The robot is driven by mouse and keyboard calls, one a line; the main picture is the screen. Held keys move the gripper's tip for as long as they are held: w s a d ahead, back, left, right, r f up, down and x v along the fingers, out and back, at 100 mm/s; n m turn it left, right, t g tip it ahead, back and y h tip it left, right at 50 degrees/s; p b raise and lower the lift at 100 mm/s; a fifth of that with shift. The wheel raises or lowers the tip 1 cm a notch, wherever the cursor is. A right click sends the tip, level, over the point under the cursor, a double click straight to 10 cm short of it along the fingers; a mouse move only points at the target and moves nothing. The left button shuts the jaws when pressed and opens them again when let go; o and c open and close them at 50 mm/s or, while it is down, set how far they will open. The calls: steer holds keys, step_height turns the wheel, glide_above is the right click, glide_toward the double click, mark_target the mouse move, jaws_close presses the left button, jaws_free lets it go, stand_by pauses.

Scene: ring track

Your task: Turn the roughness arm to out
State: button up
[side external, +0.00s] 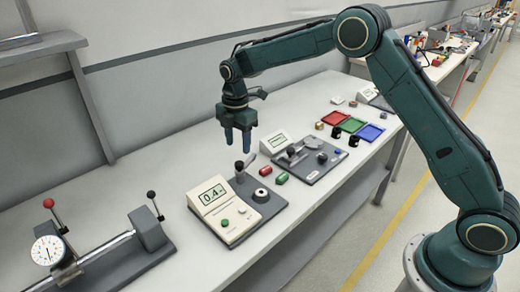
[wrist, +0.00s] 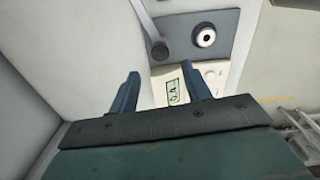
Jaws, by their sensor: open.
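The roughness gauge (side external: 228,211) is a cream box with a "0.4" display on a dark grey base, and it also shows in the wrist view (wrist: 160,92). Its roughness arm (side external: 248,160) is a grey lever on a dark pivot at the back of the base. In the wrist view the lever (wrist: 147,22) runs from the top edge down to a round dark end. My gripper (side external: 237,143) points down above the gauge, apart from the lever. In the wrist view its fingers (wrist: 160,82) are spread and empty. The lever's far end is cut off there.
A round silver part (side external: 262,194) sits on the gauge base. Red and green cylinders (side external: 280,178) lie beside it. A second grey instrument plate (side external: 310,160) and coloured trays (side external: 350,125) stand further right. A dial gauge rig (side external: 95,250) is at the left.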

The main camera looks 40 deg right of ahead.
step_height(320, 180, up, 7)
steer(key=shift+r, duration=0.15)
stand_by(0.5)
steer(key=s+d+r+m+t, duration=0.1)
steer(key=s+d+r+m, duration=0.1)
steer(key=s+r+m, duration=0.45)
steer(key=s+d+r+m+t, duration=0.25)
steer(key=s+r, duration=0.45)
steer(key=s, duration=0.5)
steer(key=s+f+m+t, duration=0.1)
steer(key=s+m, duration=0.4)
steer(key=s, duration=0.5)
steer(key=s+d+f+m+t, duration=0.1)
steer(key=s+m, duration=0.4)
steer(key=s, duration=0.5)
steer(key=shift+f, duration=0.75)
